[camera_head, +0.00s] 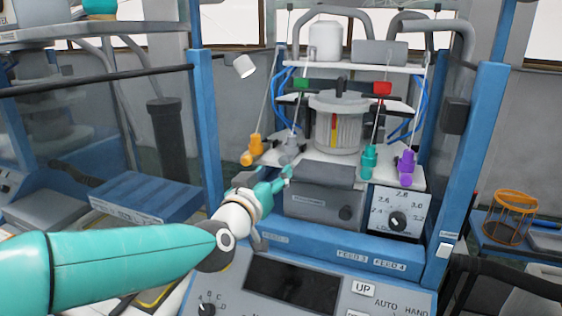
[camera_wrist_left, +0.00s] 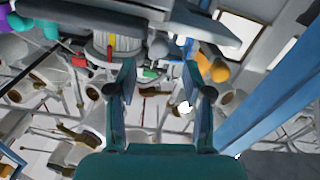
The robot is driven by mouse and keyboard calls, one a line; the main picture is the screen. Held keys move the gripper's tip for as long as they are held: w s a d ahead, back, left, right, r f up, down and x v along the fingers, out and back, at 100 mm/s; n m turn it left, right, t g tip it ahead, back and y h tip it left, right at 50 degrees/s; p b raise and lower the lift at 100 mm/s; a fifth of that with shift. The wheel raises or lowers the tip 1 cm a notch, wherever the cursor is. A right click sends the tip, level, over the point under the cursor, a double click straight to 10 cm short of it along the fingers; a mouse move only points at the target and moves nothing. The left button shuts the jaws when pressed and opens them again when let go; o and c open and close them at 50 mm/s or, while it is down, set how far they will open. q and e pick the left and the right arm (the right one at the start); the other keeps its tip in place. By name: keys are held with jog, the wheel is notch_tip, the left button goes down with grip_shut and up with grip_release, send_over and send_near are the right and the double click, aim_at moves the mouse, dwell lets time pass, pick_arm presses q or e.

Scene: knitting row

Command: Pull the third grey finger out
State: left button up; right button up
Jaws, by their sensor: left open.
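Several coloured yarn feeder fingers stand along the machine's white plate. The grey finger (camera_head: 291,146) is second from the left, between an orange finger (camera_head: 252,150) and a teal finger (camera_head: 369,161); a purple finger (camera_head: 406,168) is rightmost. My left gripper (camera_head: 283,178) is open and empty, just below and in front of the grey finger and apart from it. In the left wrist view, the grey finger (camera_wrist_left: 158,48) appears beyond the gap between the open jaws (camera_wrist_left: 159,76), with the orange finger (camera_wrist_left: 218,71) to its right. My right gripper is not in view.
The machine's white plate (camera_head: 330,170) carries a ribbed cylinder (camera_head: 334,122) behind the fingers. A dial panel (camera_head: 398,212) and blue uprights (camera_head: 472,165) frame the workspace. An orange basket (camera_head: 512,217) stands at the right.

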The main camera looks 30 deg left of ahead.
aim_at(283, 163)
pick_arm(q)
jog(key=p+x, duration=0.1)
jog(key=x, duration=0.5)
jog(key=shift+w, duration=0.1)
grip_shut()
